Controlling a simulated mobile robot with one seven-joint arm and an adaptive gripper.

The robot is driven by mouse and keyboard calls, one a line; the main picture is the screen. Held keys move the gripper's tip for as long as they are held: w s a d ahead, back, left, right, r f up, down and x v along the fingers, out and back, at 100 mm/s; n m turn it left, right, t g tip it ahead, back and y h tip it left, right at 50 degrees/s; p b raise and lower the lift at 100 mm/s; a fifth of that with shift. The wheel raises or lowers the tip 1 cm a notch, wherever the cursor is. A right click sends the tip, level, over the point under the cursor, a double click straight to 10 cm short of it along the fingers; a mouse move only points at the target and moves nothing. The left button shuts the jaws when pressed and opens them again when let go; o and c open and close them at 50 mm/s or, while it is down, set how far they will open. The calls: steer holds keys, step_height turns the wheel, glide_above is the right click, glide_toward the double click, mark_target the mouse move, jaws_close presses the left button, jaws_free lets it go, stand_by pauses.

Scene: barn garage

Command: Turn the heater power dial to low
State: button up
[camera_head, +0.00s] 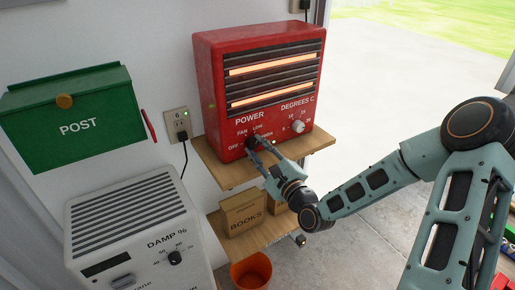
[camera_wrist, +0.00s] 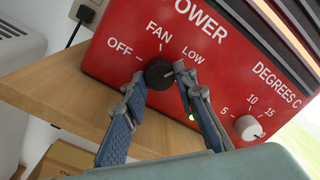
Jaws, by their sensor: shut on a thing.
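The red heater (camera_head: 258,85) stands on a wooden shelf, its front towards me. Its black power dial (camera_wrist: 158,72) is at the lower left of the front, under POWER, with OFF, FAN and LOW marked around it. My gripper (camera_wrist: 156,82) is shut on the dial, one finger on each side. In the head view my gripper (camera_head: 256,146) reaches the dial from the lower right and partly hides it and its labels. A pale pointer mark on the dial seems to point right, towards the LOW side; its exact setting is hard to read.
The white degrees dial (camera_wrist: 248,127) is right of the power dial. A green light (camera_wrist: 191,117) glows below it. The wooden shelf (camera_head: 207,158) lies under the heater. A dehumidifier (camera_head: 130,225), green post box (camera_head: 75,115) and orange bucket (camera_head: 250,272) are left and below.

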steer(key=o, duration=1.2)
steer(key=shift+c, duration=0.2)
steer(key=shift+s+d, duration=0.1)
steer(key=v, duration=0.7)
steer(key=shift+s, duration=0.15)
